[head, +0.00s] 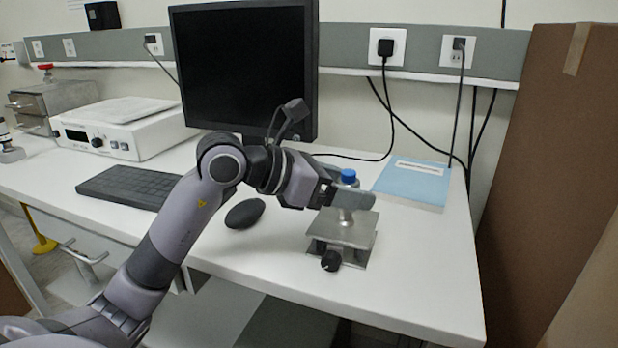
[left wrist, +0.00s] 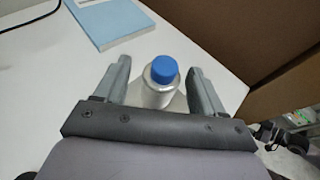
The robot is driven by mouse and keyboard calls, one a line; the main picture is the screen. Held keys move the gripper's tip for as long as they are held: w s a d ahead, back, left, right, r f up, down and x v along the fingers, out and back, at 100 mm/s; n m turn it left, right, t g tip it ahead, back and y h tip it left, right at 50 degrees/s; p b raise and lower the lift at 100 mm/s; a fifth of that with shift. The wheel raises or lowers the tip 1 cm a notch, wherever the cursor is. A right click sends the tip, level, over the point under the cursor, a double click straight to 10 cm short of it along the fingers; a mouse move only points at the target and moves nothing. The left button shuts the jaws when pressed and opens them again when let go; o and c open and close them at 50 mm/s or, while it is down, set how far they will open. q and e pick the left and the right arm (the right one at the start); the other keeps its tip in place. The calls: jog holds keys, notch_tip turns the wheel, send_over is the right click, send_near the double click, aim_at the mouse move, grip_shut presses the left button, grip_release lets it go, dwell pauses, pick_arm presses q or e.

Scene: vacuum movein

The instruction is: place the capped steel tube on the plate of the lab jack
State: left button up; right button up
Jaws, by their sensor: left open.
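The capped steel tube, with its blue cap (head: 349,175), stands upright on the plate of the lab jack (head: 343,232). Its lower end meets the plate near the middle; part of its body is hidden behind my finger. My left gripper (head: 352,200) is open around the tube just above the plate. In the left wrist view the tube (left wrist: 159,92) is between the two fingers of my left gripper (left wrist: 159,72), with a gap on each side. My right gripper is not in view.
A blue book (head: 412,182) lies behind and to the right of the jack. A black mouse (head: 245,213), a keyboard (head: 130,187) and a monitor (head: 248,70) are to the left. A brown cardboard-like panel (head: 540,150) rises beyond the table's right edge.

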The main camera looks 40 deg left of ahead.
pick_arm(q)
jog(key=b+v, duration=0.1)
jog(key=v, duration=0.9)
dwell(0.3)
